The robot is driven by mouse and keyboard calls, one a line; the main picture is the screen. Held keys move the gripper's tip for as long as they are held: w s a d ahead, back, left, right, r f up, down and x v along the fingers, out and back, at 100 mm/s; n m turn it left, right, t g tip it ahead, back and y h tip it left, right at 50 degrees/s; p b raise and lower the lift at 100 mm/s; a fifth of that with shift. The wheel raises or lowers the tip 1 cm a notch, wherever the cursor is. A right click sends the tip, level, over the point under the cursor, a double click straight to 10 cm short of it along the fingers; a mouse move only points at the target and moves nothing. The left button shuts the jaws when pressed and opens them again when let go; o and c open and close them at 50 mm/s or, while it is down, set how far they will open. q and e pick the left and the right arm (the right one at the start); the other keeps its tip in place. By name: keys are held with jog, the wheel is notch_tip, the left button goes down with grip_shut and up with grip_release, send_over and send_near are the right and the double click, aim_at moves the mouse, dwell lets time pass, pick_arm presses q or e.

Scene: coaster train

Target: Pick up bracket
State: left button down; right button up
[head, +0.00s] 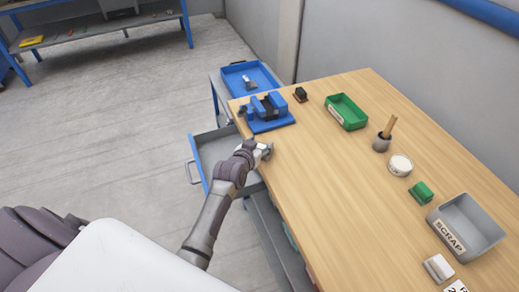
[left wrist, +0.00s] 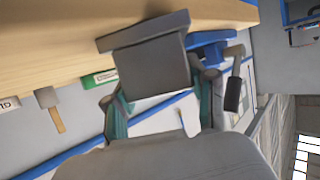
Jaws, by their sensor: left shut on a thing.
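My left gripper (head: 262,150) is at the left edge of the wooden table, beside the open drawer. In the left wrist view its fingers (left wrist: 160,92) are shut on a grey bracket (left wrist: 150,62). The bracket is a flat plate with a wider flange across its far end; its near end is hidden between the fingers. In the head view the held bracket is small and hard to tell from the gripper. My right gripper is not in view.
A blue vise (head: 268,113) stands just beyond the gripper. A blue tray (head: 235,92) holding a grey part (head: 250,82) lies behind it. The open drawer (head: 222,150) is at left. A green bin (head: 346,111) and grey scrap bin (head: 466,228) stand right; the table middle is clear.

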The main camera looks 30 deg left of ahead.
pick_arm(q)
notch_tip(320, 180, up, 9)
jog(key=b, duration=0.1)
jog(key=s+d+r+b, duration=0.1)
jog(key=d+r+b, duration=0.1)
jog(key=d+b, duration=0.65)
jog(key=a+f+p, duration=0.1)
jog(key=a+f, duration=0.1)
jog(key=a+f+p, duration=0.1)
jog(key=a+p, duration=0.1)
jog(key=a, duration=0.1)
jog(key=a+f+p, duration=0.1)
jog(key=a+f, duration=0.1)
jog(key=shift+w+a+f, duration=0.3)
jog(key=shift+w+a, duration=0.1)
jog(key=shift+a+f, duration=0.4)
notch_tip(320, 180, down, 3)
jog(key=shift+f+p, duration=0.15)
jog(key=shift+p, duration=0.3)
jog(key=shift+f, duration=0.25)
jog(key=shift+f, duration=0.25)
jog(key=shift+c, duration=1.7)
grip_release()
jog(key=shift+f, duration=0.1)
